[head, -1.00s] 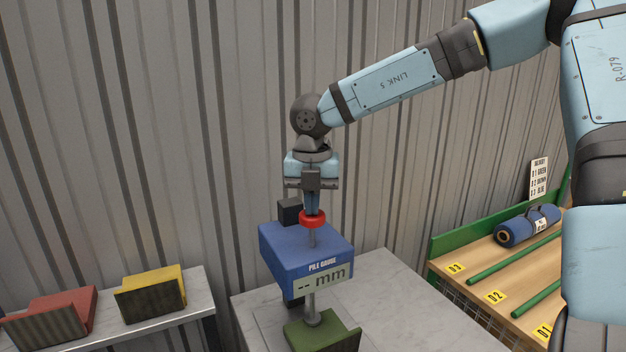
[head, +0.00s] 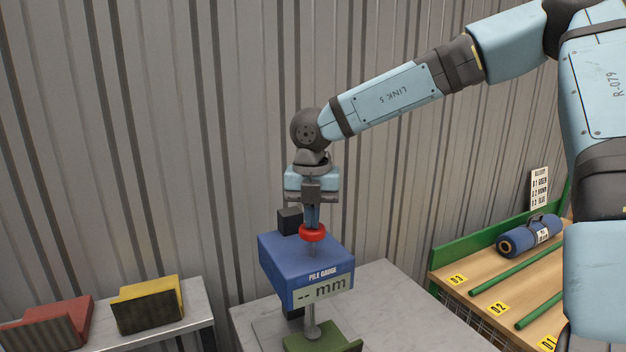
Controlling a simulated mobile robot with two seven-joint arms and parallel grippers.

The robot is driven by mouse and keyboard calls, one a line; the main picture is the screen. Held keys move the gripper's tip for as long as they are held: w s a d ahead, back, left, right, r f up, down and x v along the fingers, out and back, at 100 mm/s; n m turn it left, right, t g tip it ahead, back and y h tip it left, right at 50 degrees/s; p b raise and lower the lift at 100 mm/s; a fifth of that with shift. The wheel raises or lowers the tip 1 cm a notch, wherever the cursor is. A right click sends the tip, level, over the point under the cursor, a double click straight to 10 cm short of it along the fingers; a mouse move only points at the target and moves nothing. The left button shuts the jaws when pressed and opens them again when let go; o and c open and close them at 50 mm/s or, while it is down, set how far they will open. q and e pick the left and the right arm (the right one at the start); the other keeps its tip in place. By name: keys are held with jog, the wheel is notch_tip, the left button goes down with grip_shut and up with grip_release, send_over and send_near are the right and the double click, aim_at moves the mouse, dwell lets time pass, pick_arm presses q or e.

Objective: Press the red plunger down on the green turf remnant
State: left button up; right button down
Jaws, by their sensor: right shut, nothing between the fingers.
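The red plunger (head: 313,233) is a ring-like cap on a short grey shaft on top of the blue pile gauge (head: 298,265). The gauge's display (head: 325,290) reads "-- mm". My right gripper (head: 312,226) is shut and empty, pointing down, with its fingertips at the plunger's top. They appear to touch it. Below the gauge, a grey rod ends in a foot (head: 312,333) over the green turf remnant (head: 318,344), which the bottom edge of the picture cuts off. I cannot tell how firmly the foot rests on the turf. My left gripper is out of view.
The gauge stands on a grey table (head: 390,300) close to the corrugated wall. A shelf at left holds a red remnant (head: 55,322) and a yellow remnant (head: 147,305). At right, a wooden rack (head: 455,275) with green rods holds a blue roll (head: 530,236).

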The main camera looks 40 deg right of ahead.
pick_arm(q)
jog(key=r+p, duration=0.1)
jog(key=p, duration=0.1)
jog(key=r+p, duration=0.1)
jog(key=p, duration=0.1)
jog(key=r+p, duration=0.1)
jog(key=p, duration=0.1)
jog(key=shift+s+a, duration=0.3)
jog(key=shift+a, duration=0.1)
pick_arm(e)
notch_tip(320, 180, up, 15)
jog(key=shift+f, duration=0.15)
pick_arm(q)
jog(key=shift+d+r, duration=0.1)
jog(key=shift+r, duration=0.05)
